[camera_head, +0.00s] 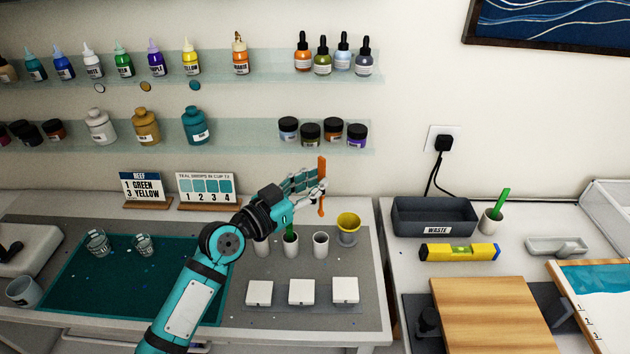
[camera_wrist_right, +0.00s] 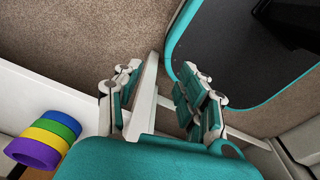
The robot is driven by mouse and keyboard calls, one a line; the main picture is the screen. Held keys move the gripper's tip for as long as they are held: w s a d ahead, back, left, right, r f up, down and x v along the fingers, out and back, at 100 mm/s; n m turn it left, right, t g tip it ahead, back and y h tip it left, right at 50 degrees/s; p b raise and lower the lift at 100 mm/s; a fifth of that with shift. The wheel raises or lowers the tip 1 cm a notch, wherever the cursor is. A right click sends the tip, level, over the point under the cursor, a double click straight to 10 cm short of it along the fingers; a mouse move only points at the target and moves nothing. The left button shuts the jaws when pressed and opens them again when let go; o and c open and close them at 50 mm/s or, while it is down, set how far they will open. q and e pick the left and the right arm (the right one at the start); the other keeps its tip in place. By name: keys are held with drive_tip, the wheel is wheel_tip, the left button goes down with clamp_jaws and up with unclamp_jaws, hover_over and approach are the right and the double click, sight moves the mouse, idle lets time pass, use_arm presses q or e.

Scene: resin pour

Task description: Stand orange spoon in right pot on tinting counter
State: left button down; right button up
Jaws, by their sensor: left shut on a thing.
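My left gripper (camera_head: 316,188) is shut on the orange spoon (camera_head: 322,172) and holds it upright above the tinting counter (camera_head: 366,290). The spoon's lower end hangs in the air above the right pot (camera_head: 320,246), a small white cup that looks empty. The left pot (camera_head: 262,248) is partly hidden behind my left arm. My right gripper (camera_wrist_right: 168,100) shows only in the right wrist view. Its fingers are apart, with no held object visible.
A yellow cup on a grey holder (camera_head: 348,226) stands right of the right pot. Several white lidded boxes (camera_head: 301,291) sit in front of the pots. A waste bin (camera_head: 432,216) is on the neighbouring counter. Colored rings (camera_wrist_right: 45,140) show in the right wrist view.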

sight(320, 217)
use_arm(q)
wheel_tip(320, 217, down, 6)
drive_tip(key=b, duration=0.3)
drive_tip(key=shift+d+r+b, duration=0.1)
drive_tip(key=shift+r+b, duration=0.15)
drive_tip(key=shift+b, duration=0.1)
wheel_tip(320, 217, down, 6)
drive_tip(key=b, duration=0.5)
drive_tip(key=shift+r+b, duration=0.25)
drive_tip(key=shift+b, duration=0.15)
use_arm(e)
wheel_tip(320, 217, down, 10)
drive_tip(key=shift+a, duration=0.2)
drive_tip(key=shift+r, duration=0.1)
use_arm(q)
drive_tip(key=c, duration=1.2)
unclamp_jaws()
use_arm(e)
drive_tip(key=shift+s+a, duration=0.1)
drive_tip(key=shift+a, duration=0.1)
use_arm(q)
drive_tip(key=v, duration=1.2)
